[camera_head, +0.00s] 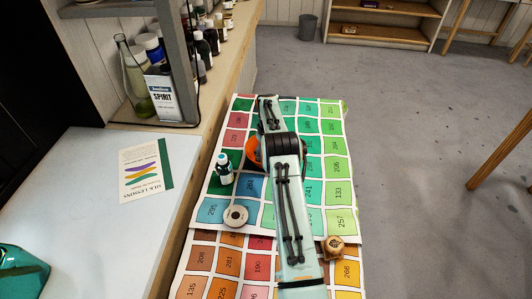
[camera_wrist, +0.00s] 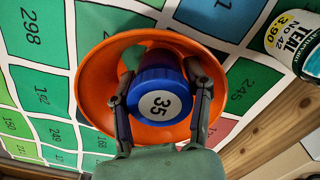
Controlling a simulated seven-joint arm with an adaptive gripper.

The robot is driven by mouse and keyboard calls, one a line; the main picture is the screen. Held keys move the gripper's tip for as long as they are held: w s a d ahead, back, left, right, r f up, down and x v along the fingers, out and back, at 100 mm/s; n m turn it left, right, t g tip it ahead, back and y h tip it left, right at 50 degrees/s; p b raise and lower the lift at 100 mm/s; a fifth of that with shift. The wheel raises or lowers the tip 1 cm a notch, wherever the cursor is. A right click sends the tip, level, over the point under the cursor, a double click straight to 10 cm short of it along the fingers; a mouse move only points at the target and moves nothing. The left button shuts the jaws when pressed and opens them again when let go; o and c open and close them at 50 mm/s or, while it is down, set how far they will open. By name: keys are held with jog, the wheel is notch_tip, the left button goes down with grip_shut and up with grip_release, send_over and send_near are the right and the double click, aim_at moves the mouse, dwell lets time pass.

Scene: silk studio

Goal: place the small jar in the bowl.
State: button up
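The small jar (camera_wrist: 160,95) has a blue lid with a white label reading 35, seen from above in the wrist view. My gripper (camera_wrist: 160,84) has one finger on each side of the jar, seemingly touching it. The orange bowl (camera_wrist: 97,88) surrounds the jar in this view. I cannot tell whether the jar touches the bowl's bottom. Something green shows beside the jar inside the bowl's outline. In the head view the bowl (camera_head: 252,152) shows only at its left edge, and my arm hides the jar and fingers.
A numbered colour-chart cloth (camera_head: 335,165) lies underneath. A teal-and-white bottle (camera_head: 224,170) stands left of the bowl. A round grey disc (camera_head: 236,215) and a small wooden item (camera_head: 333,246) lie nearer. A shelf unit with bottles (camera_head: 155,95) stands at the left.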

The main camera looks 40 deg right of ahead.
dwell(0.3)
notch_tip(320, 180, up, 12)
jog(key=shift+r, duration=0.15)
jog(key=s+a+r+n, duration=0.1)
jog(key=s+a+r, duration=0.3)
jog(key=a+r, duration=0.4)
jog(key=s+a+r+n, duration=0.1)
jog(key=s+a+r, duration=0.4)
jog(key=a, duration=0.6)
jog(key=s+a+f, duration=0.1)
jog(key=s+a, duration=0.3)
jog(key=s, duration=0.4)
jog(key=s+a+f+n, duration=0.1)
jog(key=s+a, duration=0.3)
jog(key=s, duration=0.3)
jog(key=s+a+f, duration=0.2)
jog(key=s+a, duration=0.2)
jog(key=s, duration=0.4)
jog(key=shift+s+a+y, duration=0.2)
jog(key=shift+s+y, duration=0.15)
jog(key=shift+y, duration=0.05)
jog(key=shift+o, duration=0.3)
